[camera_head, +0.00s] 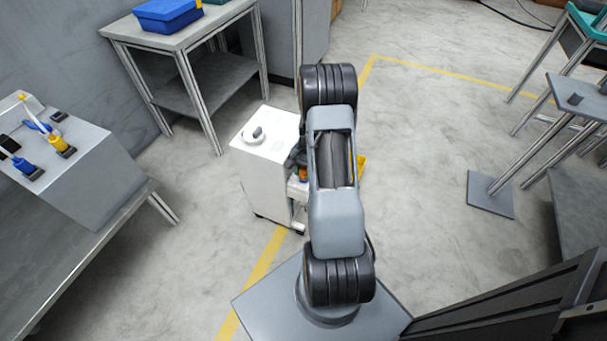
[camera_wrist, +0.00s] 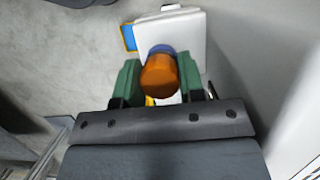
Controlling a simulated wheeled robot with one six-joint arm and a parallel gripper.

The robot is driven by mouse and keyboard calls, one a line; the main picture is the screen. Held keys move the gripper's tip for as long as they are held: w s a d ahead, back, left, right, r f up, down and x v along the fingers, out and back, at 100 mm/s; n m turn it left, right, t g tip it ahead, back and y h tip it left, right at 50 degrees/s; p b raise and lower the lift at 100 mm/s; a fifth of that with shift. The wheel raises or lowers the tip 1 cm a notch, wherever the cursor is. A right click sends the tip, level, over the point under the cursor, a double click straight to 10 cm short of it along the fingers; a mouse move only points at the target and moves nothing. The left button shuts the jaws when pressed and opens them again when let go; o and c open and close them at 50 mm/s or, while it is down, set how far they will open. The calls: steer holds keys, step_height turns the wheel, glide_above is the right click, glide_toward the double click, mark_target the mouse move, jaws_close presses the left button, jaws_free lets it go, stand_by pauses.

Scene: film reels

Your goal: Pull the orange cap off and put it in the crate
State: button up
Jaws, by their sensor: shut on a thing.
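The orange cap (camera_wrist: 160,78) sits between the green fingers of my gripper (camera_wrist: 158,70) in the wrist view, and the fingers are shut on it. A blue part (camera_wrist: 160,48) shows just beyond the cap; whether the two are joined is hidden. In the head view, a small bit of the orange cap (camera_head: 303,174) shows beside my arm, at the white cabinet (camera_head: 262,185); my arm hides most of the gripper. A blue crate (camera_head: 168,17) stands on the grey table at the upper left, with something yellow at its edge.
The grey table (camera_head: 190,38) stands behind the white cabinet. A round white thing (camera_head: 252,136) lies on the cabinet top. Open floor lies to the right, with a grey stand (camera_head: 490,195) there.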

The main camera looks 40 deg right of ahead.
mark_target(302, 174)
steer(key=shift+r+p, duration=2.1)
steer(key=shift+r, duration=0.65)
steer(key=shift+r, duration=0.1)
steer(key=shift+r+p, duration=0.8)
steer(key=shift+r, duration=0.15)
steer(key=shift+f, duration=0.1)
